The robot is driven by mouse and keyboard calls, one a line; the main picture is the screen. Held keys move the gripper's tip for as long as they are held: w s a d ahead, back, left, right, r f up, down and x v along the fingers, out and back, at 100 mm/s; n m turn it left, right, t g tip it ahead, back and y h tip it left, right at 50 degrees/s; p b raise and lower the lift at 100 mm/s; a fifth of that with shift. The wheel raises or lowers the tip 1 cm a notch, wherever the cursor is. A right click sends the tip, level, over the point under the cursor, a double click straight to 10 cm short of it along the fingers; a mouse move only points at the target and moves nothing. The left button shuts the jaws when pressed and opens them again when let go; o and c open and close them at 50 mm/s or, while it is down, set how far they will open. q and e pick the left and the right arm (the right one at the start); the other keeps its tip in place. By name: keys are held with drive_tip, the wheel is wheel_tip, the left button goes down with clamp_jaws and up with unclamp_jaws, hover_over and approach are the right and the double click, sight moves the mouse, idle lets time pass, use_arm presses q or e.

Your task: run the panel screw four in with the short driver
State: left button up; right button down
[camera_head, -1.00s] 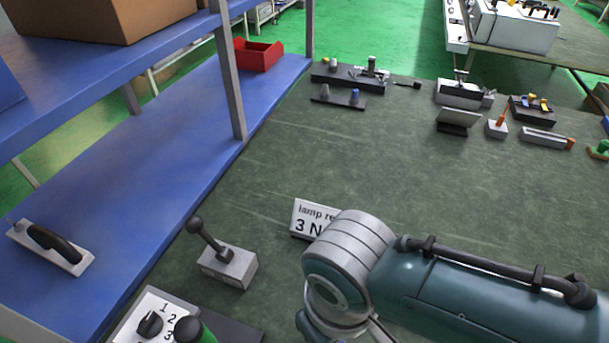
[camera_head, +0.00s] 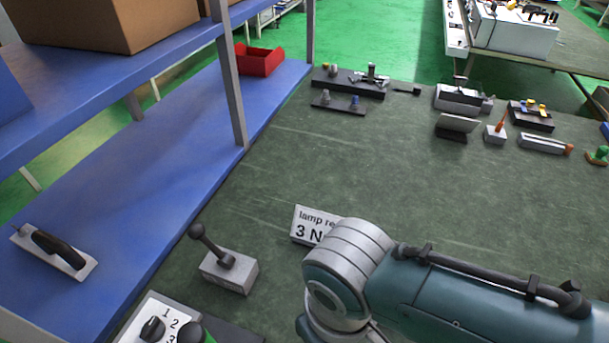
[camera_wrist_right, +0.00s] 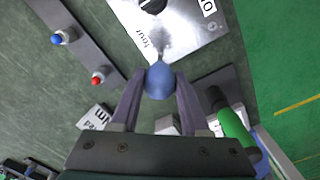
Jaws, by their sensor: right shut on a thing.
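My right gripper (camera_wrist_right: 160,86) shows in the right wrist view, shut on the blue bulb-shaped handle of the short driver (camera_wrist_right: 159,82). The shaft tip is at or close to the panel by that label; contact cannot be told. Panel screw four is not distinguishable at the tip. My left gripper is not in view.
The wrist view shows a green handle (camera_wrist_right: 236,130) close right and a rail with blue and red buttons (camera_wrist_right: 82,50) left. The mid bench is clear.

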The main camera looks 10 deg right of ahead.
drive_tip(key=n, duration=0.3)
drive_tip(key=shift+n, duration=0.3)
drive_tip(key=shift+n, duration=1.9)
drive_tip(key=n, duration=0.4)
drive_tip(key=n, duration=0.4)
